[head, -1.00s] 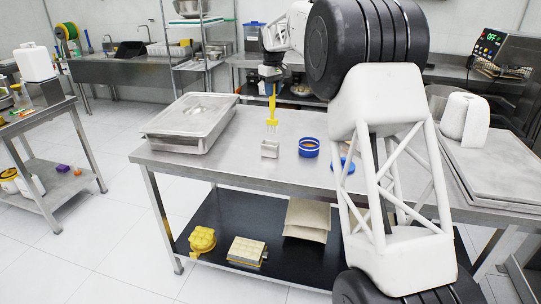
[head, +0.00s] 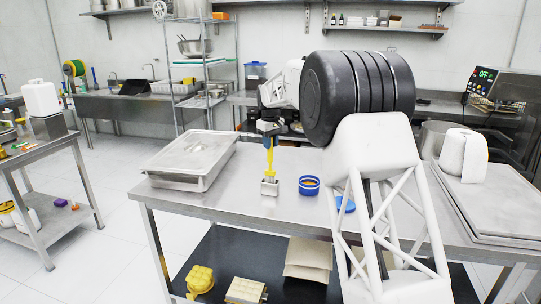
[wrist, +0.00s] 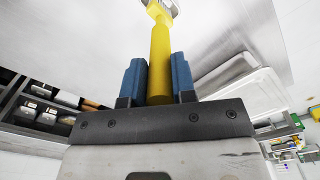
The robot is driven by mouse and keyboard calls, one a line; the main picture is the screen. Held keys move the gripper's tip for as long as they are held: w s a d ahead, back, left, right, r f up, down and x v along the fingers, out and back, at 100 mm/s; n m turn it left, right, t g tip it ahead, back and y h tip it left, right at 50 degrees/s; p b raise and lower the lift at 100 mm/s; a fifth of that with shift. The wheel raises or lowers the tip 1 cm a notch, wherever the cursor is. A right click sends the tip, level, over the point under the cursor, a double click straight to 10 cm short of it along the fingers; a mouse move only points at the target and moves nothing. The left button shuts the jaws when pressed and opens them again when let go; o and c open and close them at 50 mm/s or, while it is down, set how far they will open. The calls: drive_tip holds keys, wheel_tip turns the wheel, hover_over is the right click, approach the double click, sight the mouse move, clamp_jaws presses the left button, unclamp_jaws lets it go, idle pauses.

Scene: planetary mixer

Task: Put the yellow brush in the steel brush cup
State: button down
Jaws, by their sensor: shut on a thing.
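The yellow brush (head: 270,158) hangs upright, bristle end down, over the table in the head view. My gripper (head: 268,139) is shut on its upper handle. In the wrist view the blue fingers of my gripper (wrist: 159,82) stand on both sides of the yellow brush handle (wrist: 160,55). The steel brush cup (head: 270,188), small and square, stands on the table directly below the brush. The bristle end meets the cup's mouth in the picture. I cannot tell how far inside it is. The cup is not clearly visible in the wrist view.
A lidded steel tray (head: 192,160) is left of the cup. The tabletop (head: 225,205) in front of the cup is clear.

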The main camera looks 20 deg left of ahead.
sight(270, 161)
drive_tip(key=shift+f, duration=0.25)
drive_tip(key=shift+f, duration=2.05)
drive_tip(key=c, duration=0.9)
unclamp_jaws()
drive_tip(key=shift+c, duration=0.2)
drive_tip(key=shift+r, duration=6.15)
